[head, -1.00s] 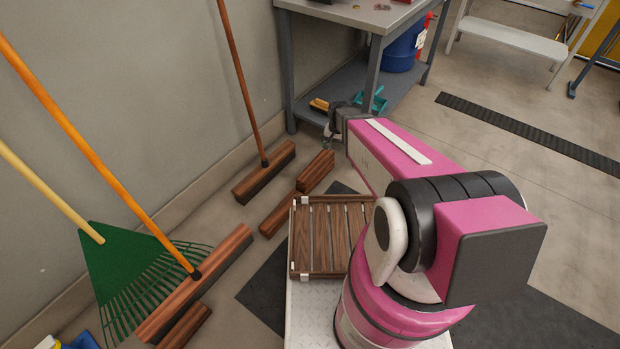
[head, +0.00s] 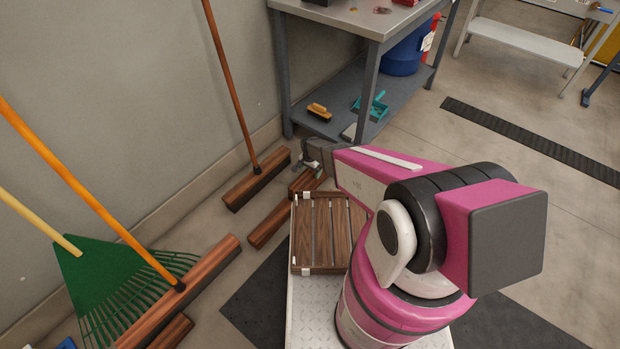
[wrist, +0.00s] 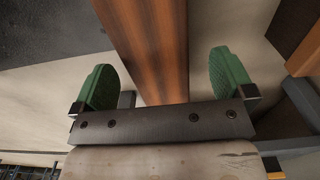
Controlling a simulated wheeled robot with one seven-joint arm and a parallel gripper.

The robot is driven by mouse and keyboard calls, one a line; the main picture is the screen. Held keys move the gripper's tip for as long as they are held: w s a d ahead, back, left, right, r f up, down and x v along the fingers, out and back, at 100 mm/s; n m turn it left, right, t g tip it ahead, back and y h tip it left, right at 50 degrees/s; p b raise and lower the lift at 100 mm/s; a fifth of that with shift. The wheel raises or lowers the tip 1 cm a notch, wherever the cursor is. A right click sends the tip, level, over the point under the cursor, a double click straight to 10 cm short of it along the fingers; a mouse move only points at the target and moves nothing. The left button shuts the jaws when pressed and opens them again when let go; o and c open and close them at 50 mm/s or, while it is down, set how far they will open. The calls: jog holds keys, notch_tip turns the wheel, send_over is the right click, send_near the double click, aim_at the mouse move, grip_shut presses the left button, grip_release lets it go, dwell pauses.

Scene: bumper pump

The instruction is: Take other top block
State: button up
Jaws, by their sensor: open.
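A brown wooden block (head: 303,183) lies on the floor near the grey table's leg, partly hidden by my gripper. A second wooden block (head: 268,228) lies just in front of it. My gripper (head: 318,160) is above the far block's end in the head view. In the wrist view, my gripper (wrist: 164,80) is open, with its green fingers on either side of a wooden block (wrist: 148,45). Gaps show on both sides and nothing is gripped. I cannot tell the exact height between fingers and block.
A broom head (head: 256,180) lies left of the blocks, its handle against the wall. A slatted wooden crate (head: 302,268) sits on my base. A grey table (head: 350,20) stands behind the gripper. A rake (head: 100,285) and orange-handled broom (head: 185,290) are at left.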

jog(key=shift+s+f, duration=0.15)
jog(key=shift+f, duration=1.3)
jog(key=shift+s+f, duration=0.1)
jog(key=shift+f, duration=1.35)
jog(key=shift+r, duration=0.1)
jog(key=c, duration=1.5)
